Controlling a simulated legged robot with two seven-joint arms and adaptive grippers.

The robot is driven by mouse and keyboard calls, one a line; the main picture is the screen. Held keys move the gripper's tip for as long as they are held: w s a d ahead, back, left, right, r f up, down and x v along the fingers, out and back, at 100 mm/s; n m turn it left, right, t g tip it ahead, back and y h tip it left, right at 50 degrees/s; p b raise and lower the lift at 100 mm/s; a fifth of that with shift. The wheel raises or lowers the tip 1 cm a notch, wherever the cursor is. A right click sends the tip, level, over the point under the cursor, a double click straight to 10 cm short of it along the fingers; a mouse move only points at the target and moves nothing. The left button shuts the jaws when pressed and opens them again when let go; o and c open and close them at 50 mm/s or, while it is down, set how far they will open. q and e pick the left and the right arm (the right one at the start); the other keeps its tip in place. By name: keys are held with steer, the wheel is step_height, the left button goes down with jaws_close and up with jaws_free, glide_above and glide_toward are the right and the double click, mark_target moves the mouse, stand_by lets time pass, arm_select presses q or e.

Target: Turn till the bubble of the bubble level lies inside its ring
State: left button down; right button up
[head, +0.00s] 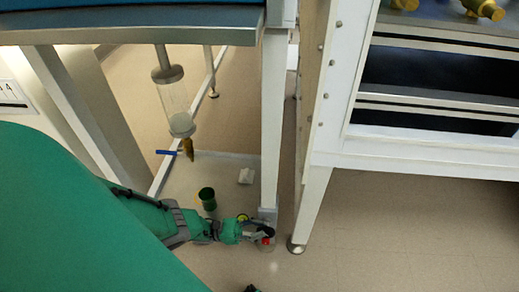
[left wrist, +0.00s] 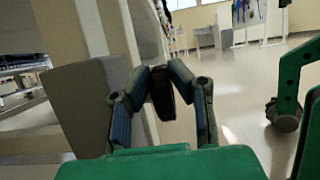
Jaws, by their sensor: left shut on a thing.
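My left gripper (head: 263,234) is low at the foot of the white frame leg (head: 270,140). In the left wrist view its two fingers (left wrist: 162,82) are closed on a dark, thick disc-like knob (left wrist: 162,96). A red spot (head: 266,241) shows at the fingertips in the head view. A small yellow-green round thing (head: 242,217) beside the gripper looks like the bubble level. It is too small to tell where its bubble lies.
A clear cylinder (head: 173,102) hangs under the bench, with a blue-handled valve (head: 168,152) below. A second frame leg (head: 311,205) stands close right. Floor (head: 410,235) is clear further right.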

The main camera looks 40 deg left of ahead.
arm_select(q)
steer(key=shift+a+f, duration=0.1)
steer(key=shift+f, duration=0.05)
steer(key=c, duration=1.8)
jaws_free()
steer(key=shift+o, duration=0.2)
steer(key=shift+w+p, duration=0.1)
steer(key=shift+p, duration=0.2)
